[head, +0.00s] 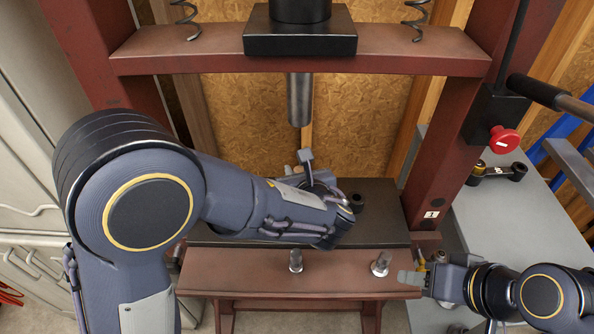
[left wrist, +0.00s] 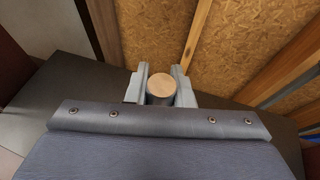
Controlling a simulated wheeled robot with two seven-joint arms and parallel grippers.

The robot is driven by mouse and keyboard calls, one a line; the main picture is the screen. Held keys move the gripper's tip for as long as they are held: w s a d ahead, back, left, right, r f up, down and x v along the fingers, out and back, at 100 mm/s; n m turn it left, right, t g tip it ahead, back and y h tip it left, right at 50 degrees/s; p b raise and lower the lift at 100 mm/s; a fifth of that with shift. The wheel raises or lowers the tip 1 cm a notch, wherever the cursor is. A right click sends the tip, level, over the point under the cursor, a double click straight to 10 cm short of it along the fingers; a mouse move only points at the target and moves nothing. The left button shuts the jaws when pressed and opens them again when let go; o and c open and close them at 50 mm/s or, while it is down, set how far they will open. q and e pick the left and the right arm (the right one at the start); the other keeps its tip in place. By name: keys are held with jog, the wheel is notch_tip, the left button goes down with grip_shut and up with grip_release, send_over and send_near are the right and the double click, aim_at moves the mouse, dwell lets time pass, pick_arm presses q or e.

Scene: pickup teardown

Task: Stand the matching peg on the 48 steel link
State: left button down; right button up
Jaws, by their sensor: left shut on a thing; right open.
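My left gripper (head: 306,172) is over the dark press bed, below the ram. In the left wrist view its two fingers (left wrist: 162,76) are shut on a round peg (left wrist: 161,86) with a flat tan end face. Two more steel pegs stand on the red front beam, one near the middle (head: 296,261) and one at the right (head: 380,264). My right gripper (head: 413,270) is open and empty, just right of that right peg. A dark round boss (head: 357,202) shows beside my left wrist; my arm hides what it belongs to. I cannot read a 48 there.
The press ram (head: 299,100) hangs above the dark bed (head: 385,205) between red posts. A dark link with a pale label (head: 496,170) lies on the grey side bench (head: 510,220); its number is unclear. A red knob (head: 503,140) sticks out at the right post.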

dwell(0.6)
pick_arm(q)
jog(key=c, duration=1.2)
grip_release()
jog(key=shift+s+f, duration=0.1)
jog(key=v, duration=0.8)
